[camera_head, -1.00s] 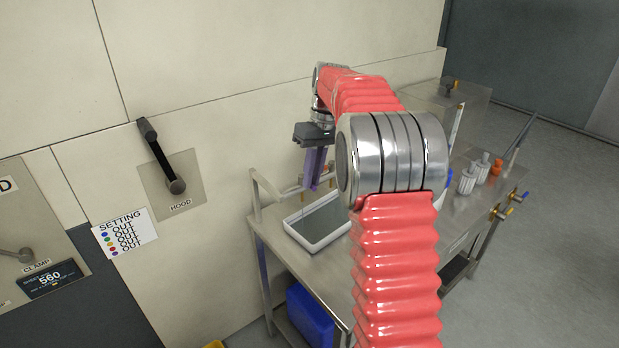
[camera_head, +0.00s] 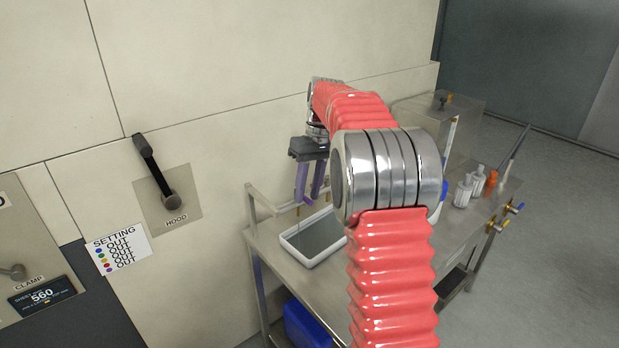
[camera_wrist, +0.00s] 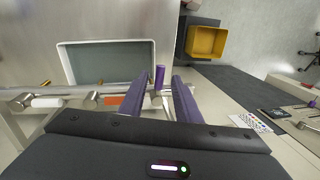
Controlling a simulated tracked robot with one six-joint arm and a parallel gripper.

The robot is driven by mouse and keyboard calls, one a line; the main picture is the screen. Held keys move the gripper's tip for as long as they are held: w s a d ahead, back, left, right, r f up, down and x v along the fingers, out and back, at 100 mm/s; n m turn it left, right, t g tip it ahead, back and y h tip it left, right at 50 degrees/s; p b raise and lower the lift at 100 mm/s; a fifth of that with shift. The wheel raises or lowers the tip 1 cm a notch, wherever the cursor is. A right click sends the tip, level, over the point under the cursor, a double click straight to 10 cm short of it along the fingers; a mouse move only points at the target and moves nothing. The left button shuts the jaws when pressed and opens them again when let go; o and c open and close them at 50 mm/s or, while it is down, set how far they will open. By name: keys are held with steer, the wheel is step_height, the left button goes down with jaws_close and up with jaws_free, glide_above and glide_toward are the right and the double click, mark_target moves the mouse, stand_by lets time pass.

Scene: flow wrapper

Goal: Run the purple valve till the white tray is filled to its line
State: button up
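The white tray (camera_head: 285,243) sits on the steel bench under the pipe, and it shows in the wrist view (camera_wrist: 66,68). Its inside looks flat grey; I cannot make out a fill line or the liquid level. The purple valve handle (camera_wrist: 160,77) stands up from the pipe beside the tray. My gripper (camera_head: 311,198) has two purple fingers, apart and pointing down near the pipe. In the wrist view the handle shows in the gap between the fingertips of my gripper (camera_wrist: 161,82); I cannot tell whether they touch it.
An orange handle (camera_wrist: 116,100) and a white handle (camera_wrist: 47,102) are on the same pipe. A yellow bin (camera_wrist: 206,42) is beyond the bench, and a blue bin (camera_head: 305,325) is below it. The hood lever (camera_head: 158,175) is on the wall.

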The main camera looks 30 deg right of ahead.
step_height(320, 180, up, 13)
steer(key=d, duration=0.2)
steer(key=shift+w+d+r, duration=0.15)
steer(key=shift+w+d, duration=0.05)
steer(key=shift+d, duration=0.1)
stand_by(0.3)
stand_by(4.5)
steer(key=s+d+r+t, duration=0.2)
steer(key=s+r, duration=0.2)
steer(key=s, duration=0.3)
steer(key=f, duration=0.1)
steer(key=f+t, duration=0.1)
steer(key=f, duration=0.1)
steer(key=a+f+t, duration=0.1)
steer(key=f, duration=0.1)
steer(key=shift+w+a+y, duration=0.1)
steer(key=shift+w+y, duration=0.2)
steer(key=shift+w, duration=0.05)
steer(key=shift+f, duration=0.1)
